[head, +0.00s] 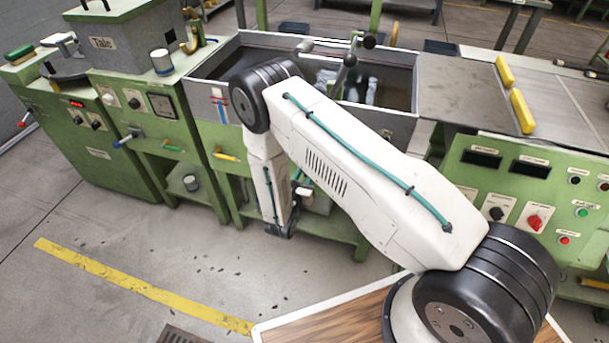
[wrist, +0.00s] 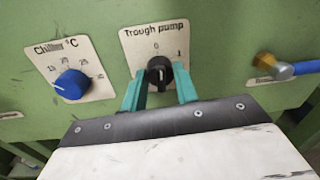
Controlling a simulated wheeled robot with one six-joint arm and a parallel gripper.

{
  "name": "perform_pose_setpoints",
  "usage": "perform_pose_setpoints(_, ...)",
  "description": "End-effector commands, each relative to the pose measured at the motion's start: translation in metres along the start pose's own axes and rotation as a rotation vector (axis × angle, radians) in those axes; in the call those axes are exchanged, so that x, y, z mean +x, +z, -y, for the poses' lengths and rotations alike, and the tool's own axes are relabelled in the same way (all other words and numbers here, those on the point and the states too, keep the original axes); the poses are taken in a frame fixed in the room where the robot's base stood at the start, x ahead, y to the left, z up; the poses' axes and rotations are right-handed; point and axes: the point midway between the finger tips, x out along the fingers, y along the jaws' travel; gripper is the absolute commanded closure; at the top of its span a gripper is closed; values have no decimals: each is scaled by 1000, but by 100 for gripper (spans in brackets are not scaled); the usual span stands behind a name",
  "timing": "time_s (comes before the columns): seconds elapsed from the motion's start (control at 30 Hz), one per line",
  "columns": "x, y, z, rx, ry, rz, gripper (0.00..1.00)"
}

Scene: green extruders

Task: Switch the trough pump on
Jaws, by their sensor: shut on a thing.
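The trough pump switch is a black knob (wrist: 158,64) on a cream plate (wrist: 140,42) marked "Trough pump", with 0 above the knob and 1 to its upper right. Its pale pointer line looks roughly upright, towards 0. My gripper (wrist: 159,78) has its two teal fingers on either side of the knob and is shut on it. The fingers cover the knob's lower sides. In the head view my arm hangs down in front of the water trough (head: 222,80), and the gripper and knob cannot be made out there.
Left of the switch is a blue chiller dial (wrist: 72,86). To the right, a brass fitting with a blue hose (wrist: 275,68) sticks out of the green panel. A control panel (head: 520,190) with a red knob stands at the right.

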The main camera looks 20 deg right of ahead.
Motion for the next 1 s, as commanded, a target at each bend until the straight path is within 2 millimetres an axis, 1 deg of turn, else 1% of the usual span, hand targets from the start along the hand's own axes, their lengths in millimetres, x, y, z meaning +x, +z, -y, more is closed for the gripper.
perform_pose_setpoints(0.17,0,0,0,132,2,-7,93)
perform_pose_setpoints(0.7,0,1,1,631,8,-32,93)
perform_pose_setpoints(1.0,0,1,1,838,10,-43,93)
